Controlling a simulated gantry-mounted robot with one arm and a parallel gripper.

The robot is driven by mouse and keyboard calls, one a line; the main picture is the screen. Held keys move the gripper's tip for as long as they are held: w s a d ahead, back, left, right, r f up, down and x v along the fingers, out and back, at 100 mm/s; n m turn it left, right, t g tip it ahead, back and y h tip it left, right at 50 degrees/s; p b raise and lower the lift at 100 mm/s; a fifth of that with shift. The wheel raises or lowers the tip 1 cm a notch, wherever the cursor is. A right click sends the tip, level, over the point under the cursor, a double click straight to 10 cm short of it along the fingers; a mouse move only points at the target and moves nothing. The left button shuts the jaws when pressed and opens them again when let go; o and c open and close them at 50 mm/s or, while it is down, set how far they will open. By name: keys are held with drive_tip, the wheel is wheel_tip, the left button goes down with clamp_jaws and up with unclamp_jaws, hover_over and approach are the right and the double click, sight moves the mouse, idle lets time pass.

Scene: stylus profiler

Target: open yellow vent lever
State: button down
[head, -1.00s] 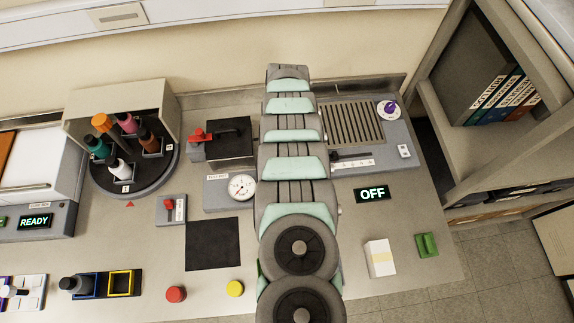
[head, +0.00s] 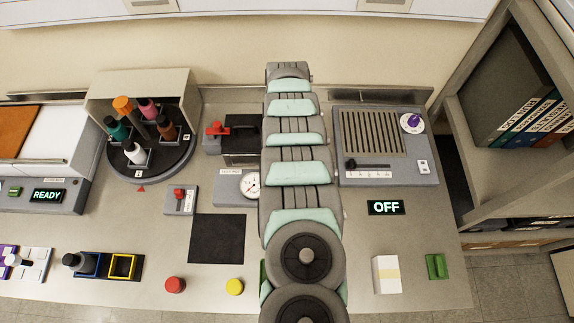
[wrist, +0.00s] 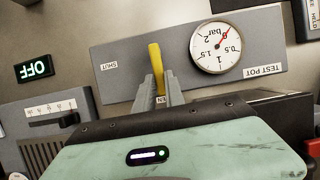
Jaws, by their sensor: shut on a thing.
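The yellow vent lever (wrist: 155,58) stands on the grey test pot panel (wrist: 120,85) in the wrist view. My gripper (wrist: 159,76) is shut on it, one finger on each side, with the lever's top showing past the fingertips. A SHUT label lies to the left of the lever. Another label by the fingers is mostly covered, with only its end visible. The round pressure gauge (wrist: 216,47) is on the same panel, to the right of the lever. In the head view my arm hides the lever and the gripper; the gauge (head: 249,184) shows beside the arm.
A ribbed plate unit (head: 385,145) with an OFF display (head: 387,207) is right of my arm. A carousel of bottles (head: 140,150), a red-handled black block (head: 238,138) and a small red switch (head: 180,200) are left. A dark mat (head: 217,239) lies at front left.

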drive_tip(key=c, duration=1.4)
unclamp_jaws()
